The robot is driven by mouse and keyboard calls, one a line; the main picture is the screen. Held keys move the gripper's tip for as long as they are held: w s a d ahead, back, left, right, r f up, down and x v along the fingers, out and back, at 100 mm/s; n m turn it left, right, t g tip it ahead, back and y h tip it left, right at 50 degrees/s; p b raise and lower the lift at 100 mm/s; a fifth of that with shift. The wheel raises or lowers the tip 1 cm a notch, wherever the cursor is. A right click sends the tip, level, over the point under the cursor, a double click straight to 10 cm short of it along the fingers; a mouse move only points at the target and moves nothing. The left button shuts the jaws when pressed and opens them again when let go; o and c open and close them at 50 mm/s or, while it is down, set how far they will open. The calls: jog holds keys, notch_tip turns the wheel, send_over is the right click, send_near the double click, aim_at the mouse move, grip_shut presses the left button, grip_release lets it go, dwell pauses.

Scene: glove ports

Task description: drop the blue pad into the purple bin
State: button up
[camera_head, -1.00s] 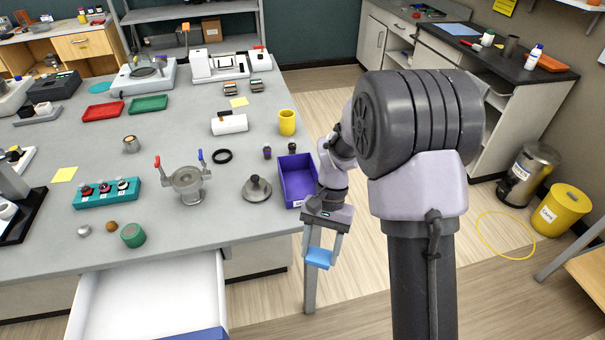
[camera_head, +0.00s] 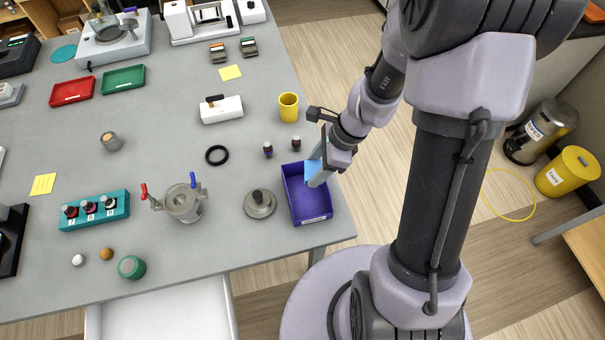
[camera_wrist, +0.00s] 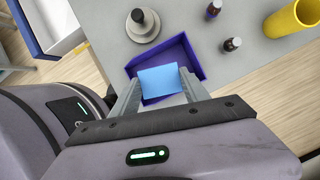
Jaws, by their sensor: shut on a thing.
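The blue pad (camera_head: 313,172) is held between the fingers of my gripper (camera_head: 318,180), which is shut on it. In the wrist view the light-blue pad (camera_wrist: 159,81) spans between the two fingertips (camera_wrist: 160,88). The purple bin (camera_head: 309,208) is an open tray near the right edge of the table. In the wrist view the pad appears in front of the purple bin (camera_wrist: 190,57) and hides part of its inside. The pad is over the bin's far right part in the head view. How high it is above the bin floor I cannot tell.
Close by on the grey table (camera_head: 235,265) stand two small dark bottles (camera_head: 268,150), a yellow cup (camera_head: 289,107) and a grey knobbed weight (camera_head: 260,203). A black ring (camera_head: 217,155) and a clamp-like pot (camera_head: 183,203) lie further left. An open drawer (camera_head: 160,315) sticks out in front.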

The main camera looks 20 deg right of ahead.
jog(key=shift+s+f+b, duration=0.2)
jog(key=shift+f+b, duration=0.15)
jog(key=shift+f, duration=0.1)
notch_tip(320, 180, down, 5)
jog(key=b, duration=0.4)
jog(key=shift+s, duration=0.15)
jog(key=o, duration=1.4)
jog(key=shift+r, duration=0.1)
jog(key=p+v, duration=0.6)
jog(key=v, duration=1.1)
jog(key=shift+d+r, duration=0.15)
